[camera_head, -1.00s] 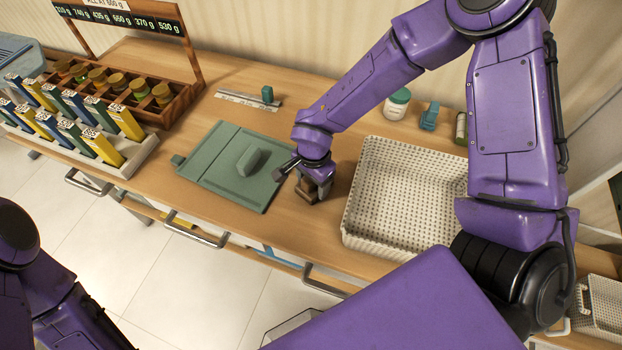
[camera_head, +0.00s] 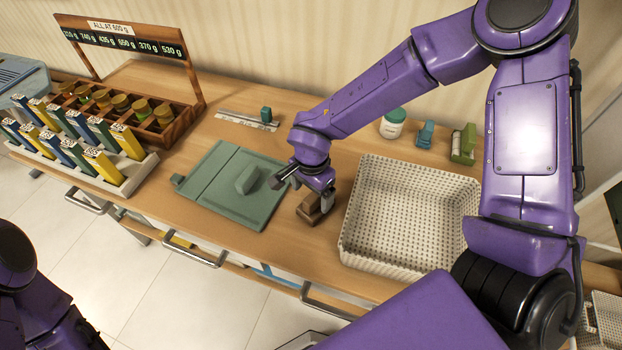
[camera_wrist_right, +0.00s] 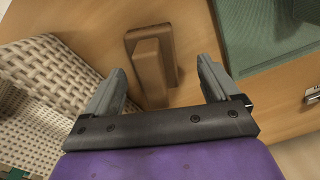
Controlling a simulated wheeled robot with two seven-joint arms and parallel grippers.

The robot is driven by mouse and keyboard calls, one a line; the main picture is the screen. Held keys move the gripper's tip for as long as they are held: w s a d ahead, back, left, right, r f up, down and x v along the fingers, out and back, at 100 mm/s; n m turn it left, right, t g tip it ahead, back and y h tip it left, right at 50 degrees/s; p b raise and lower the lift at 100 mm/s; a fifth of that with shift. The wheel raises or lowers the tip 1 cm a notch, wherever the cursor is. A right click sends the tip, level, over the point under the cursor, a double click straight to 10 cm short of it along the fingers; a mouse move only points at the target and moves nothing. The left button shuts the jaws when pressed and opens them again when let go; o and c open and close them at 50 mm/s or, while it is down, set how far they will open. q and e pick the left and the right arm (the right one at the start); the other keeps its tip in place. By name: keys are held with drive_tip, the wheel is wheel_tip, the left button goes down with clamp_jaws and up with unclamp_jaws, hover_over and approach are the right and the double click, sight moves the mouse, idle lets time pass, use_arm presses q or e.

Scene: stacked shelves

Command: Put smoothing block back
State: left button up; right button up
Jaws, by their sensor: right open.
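A brown block, seemingly the smoothing block (camera_head: 309,209), sits on the wooden table between the green board and the white basket. In the right wrist view the brown block (camera_wrist_right: 150,68) shows as a narrow upper piece on a wider base, beyond and between my fingers. My right gripper (camera_head: 323,192) is open and empty, just above the block; it also shows in the wrist view (camera_wrist_right: 160,85). Whether a finger touches the block is unclear. Only purple links of my left arm show at lower left; its gripper is out of view.
The white woven basket (camera_head: 352,215) stands empty right of the block. The green board (camera_head: 215,165) with a raised green piece (camera_head: 247,179) lies left. A ruler (camera_head: 240,120), a white jar (camera_head: 393,124) and small green items (camera_head: 463,145) are behind. A bottle rack (camera_head: 150,165) stands far left.

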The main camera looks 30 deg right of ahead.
sight(312, 193)
wheel_tip(312, 193, up, 7)
drive_tip(key=shift+d+r, duration=0.15)
drive_tip(key=shift+r, duration=0.45)
